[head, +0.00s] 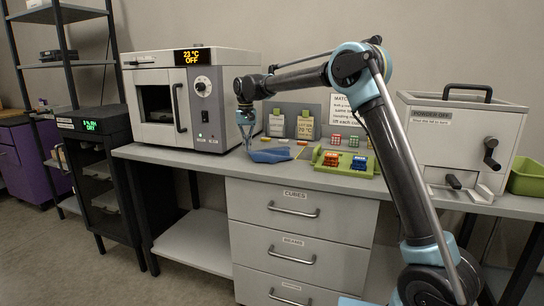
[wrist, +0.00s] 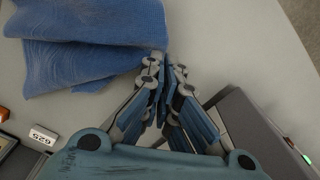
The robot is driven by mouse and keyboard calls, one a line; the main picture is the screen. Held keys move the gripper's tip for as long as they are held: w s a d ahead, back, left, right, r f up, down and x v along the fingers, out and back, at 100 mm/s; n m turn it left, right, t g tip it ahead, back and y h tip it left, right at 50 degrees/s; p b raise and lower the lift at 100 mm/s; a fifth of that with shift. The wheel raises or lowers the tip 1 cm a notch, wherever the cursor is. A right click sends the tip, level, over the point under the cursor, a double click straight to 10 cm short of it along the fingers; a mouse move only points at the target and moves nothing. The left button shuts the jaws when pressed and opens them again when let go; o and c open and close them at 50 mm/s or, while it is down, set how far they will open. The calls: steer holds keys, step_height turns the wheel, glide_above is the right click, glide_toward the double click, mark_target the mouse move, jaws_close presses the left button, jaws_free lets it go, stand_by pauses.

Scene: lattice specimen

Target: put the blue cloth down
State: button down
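The blue cloth (head: 270,155) lies folded and rumpled on the grey counter (head: 215,163), near the oven's right side. In the wrist view the cloth (wrist: 90,40) fills the upper left, and its right edge reaches my fingertips. My gripper (wrist: 165,62) has its fingers drawn together at that edge and appears shut on it. In the head view my gripper (head: 246,143) points down at the cloth's left end. The exact pinch between the tips is partly hidden by the fingers.
The oven (head: 205,95) stands close to my gripper's left. A green tray (head: 335,168) with coloured blocks lies to the cloth's right. Small signs (head: 306,125) and a small block (wrist: 3,114) are nearby. A powder box (head: 455,135) stands at the right.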

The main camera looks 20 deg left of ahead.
steer(key=shift+s+a+f, duration=0.5)
steer(key=shift+a+f, duration=0.25)
steer(key=shift+f, duration=0.05)
steer(key=c, duration=1.4)
jaws_free()
steer(key=shift+r, duration=0.1)
